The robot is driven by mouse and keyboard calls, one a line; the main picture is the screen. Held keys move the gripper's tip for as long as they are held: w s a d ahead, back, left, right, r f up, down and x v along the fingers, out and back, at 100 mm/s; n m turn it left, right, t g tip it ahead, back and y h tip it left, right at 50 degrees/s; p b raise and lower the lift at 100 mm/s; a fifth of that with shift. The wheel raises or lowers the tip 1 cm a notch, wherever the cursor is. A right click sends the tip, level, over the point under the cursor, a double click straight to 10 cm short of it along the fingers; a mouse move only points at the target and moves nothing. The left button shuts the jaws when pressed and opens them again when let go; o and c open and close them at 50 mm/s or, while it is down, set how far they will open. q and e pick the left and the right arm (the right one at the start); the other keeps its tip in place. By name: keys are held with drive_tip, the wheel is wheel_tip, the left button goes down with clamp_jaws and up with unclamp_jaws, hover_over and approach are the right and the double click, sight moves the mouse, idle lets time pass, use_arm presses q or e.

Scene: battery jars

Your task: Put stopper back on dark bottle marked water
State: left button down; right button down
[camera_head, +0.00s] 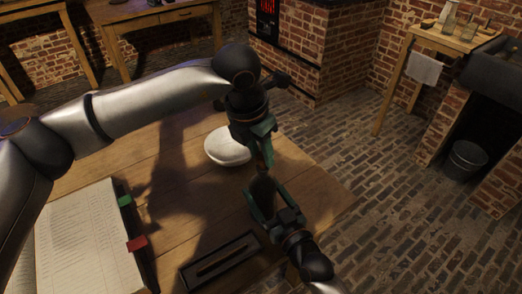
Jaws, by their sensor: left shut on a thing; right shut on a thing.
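The dark bottle (263,190) stands upright between the jaws of my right gripper (264,209), which is shut on it near the table's right side. Any marking on the bottle cannot be read here. My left gripper (265,152) is directly above, pointing down and shut on a small dark thing, which looks like the stopper (267,166). The stopper is mostly hidden by the fingers. It is close over the bottle's top; I cannot tell whether they touch.
A white round dish (227,147) lies behind and left of the grippers. A dark slotted tray (220,262) lies at the front of the wooden table (180,190). An open ledger (82,240) with coloured tabs is at left. Brick floor lies beyond the table's right edge.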

use_arm(q)
drive_tip(key=shift+f, duration=0.65)
drive_tip(key=shift+c, duration=2.3)
unclamp_jaws()
drive_tip(key=shift+r, duration=0.15)
drive_tip(key=v, duration=1.1)
drive_tip(key=shift+r, duration=0.35)
drive_tip(key=shift+a, duration=0.1)
use_arm(e)
unclamp_jaws()
